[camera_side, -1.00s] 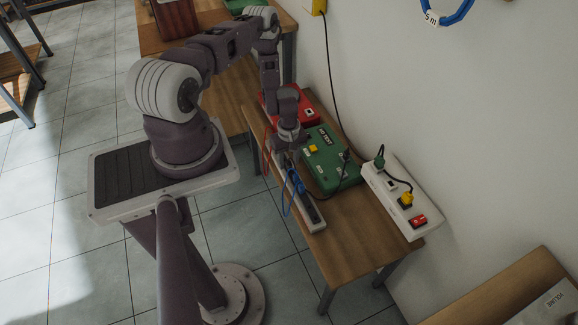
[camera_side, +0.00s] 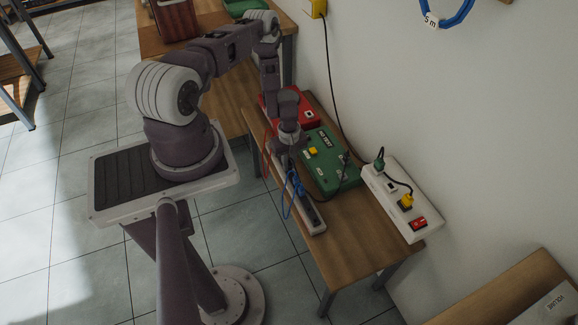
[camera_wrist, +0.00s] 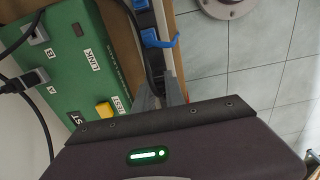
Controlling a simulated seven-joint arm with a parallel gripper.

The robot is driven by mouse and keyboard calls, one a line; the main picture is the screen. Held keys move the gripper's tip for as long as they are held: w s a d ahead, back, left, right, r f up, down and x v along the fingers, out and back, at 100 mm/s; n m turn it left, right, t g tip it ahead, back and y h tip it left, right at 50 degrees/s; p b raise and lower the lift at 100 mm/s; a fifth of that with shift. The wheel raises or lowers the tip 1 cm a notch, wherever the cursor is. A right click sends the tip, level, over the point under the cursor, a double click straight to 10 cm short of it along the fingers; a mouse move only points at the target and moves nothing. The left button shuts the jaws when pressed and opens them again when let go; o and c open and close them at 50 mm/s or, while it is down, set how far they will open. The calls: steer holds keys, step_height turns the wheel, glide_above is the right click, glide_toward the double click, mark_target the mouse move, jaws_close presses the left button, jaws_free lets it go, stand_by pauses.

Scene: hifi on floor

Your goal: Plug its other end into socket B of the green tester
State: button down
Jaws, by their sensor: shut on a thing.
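The green tester (camera_side: 322,175) lies on the narrow bench; it also shows in the wrist view (camera_wrist: 75,50), with a yellow button and labels A, B, LINK and TEST. My gripper (camera_side: 284,158) is left of the tester, over the long strip. In the wrist view its fingers (camera_wrist: 161,96) are close together, with a dark cable (camera_wrist: 135,22) running down to them. The held end is mostly hidden between the fingers.
A long strip (camera_side: 312,218) with blue plugs (camera_wrist: 152,38) and a blue cable (camera_side: 286,202) runs along the bench's left edge. A red box (camera_side: 308,117) stands behind the tester. A white power strip (camera_side: 382,190) lies to the right, by the wall. The bench front is clear.

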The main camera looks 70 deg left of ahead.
steer(key=r, duration=0.8)
steer(key=shift+w+d+r, duration=0.1)
steer(key=shift+w+r, duration=0.05)
steer(key=shift+w, duration=0.2)
steer(key=w+d, duration=0.4)
steer(key=w, duration=0.4)
glide_above(343, 178)
steer(key=shift+w+a+f, duration=0.15)
steer(key=shift+f, duration=1.2)
steer(key=shift+w+a+f, duration=0.15)
steer(key=shift+f, duration=1.2)
steer(key=shift+f, duration=1)
steer(key=c, duration=1.3)
jaws_free()
steer(key=shift+r, duration=0.15)
